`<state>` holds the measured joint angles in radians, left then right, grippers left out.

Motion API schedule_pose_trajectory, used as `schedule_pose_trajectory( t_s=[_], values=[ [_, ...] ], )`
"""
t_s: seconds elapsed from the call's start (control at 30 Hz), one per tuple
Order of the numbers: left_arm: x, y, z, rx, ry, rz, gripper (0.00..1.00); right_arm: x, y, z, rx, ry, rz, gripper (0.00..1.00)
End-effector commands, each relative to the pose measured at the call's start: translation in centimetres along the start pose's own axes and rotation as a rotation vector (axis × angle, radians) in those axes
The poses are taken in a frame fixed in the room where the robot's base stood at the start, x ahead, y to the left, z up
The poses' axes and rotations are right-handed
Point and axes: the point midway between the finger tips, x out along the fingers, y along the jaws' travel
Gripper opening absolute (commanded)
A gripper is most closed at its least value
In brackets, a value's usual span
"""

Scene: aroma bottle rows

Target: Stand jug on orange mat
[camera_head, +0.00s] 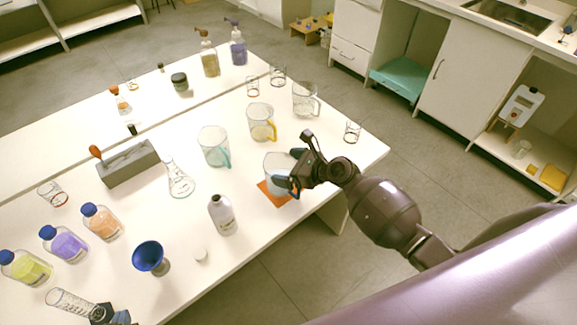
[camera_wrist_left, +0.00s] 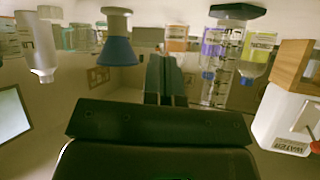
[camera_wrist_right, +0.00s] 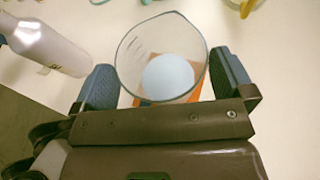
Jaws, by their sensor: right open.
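A clear jug (camera_head: 277,165) stands upright over the orange mat (camera_head: 273,196), its base appearing to rest on it. The mat's orange shows around the jug's base in the right wrist view (camera_wrist_right: 206,72). My right gripper (camera_head: 287,171) is open, with one finger on each side of the jug (camera_wrist_right: 160,50); whether either finger touches it is unclear. The jug's handle is hidden. My left gripper (camera_head: 122,317) is at the bottom left of the head view. In the left wrist view its fingers (camera_wrist_left: 166,78) are together with nothing seen between them.
Jugs with teal (camera_head: 213,145), yellow (camera_head: 261,122) and clear (camera_head: 305,99) handles stand behind. A grey-white bottle (camera_head: 222,215) is left of the mat. A blue funnel (camera_head: 149,257) and a measuring cylinder (camera_head: 72,303) are nearer my left gripper. The table's front edge is close to the mat.

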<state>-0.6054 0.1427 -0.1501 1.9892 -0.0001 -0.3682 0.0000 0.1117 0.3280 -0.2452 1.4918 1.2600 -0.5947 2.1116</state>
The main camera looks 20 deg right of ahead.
Motion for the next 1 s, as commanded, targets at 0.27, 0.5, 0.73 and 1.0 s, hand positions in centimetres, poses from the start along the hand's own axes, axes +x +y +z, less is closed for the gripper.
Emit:
schedule_pose_trajectory(
  t_s=[0.27,0.5,0.73,1.0],
  values=[
    [-0.4,-0.1,-0.5,0.000,0.000,-0.001,0.00,-3.2,-0.1,0.2,-0.001,0.000,-0.002,1.00],
    [-0.5,-0.1,-1.1,0.000,0.005,0.000,0.00,-7.9,0.0,0.2,-0.002,0.001,-0.001,1.00],
    [-0.4,-0.1,-1.6,0.001,0.012,0.001,0.00,-11.0,0.0,0.2,-0.002,0.000,-0.001,1.00],
    [-0.3,-0.1,-1.6,0.001,0.013,0.001,0.00,-12.1,0.0,0.2,-0.006,0.000,0.000,1.00]
  ],
)
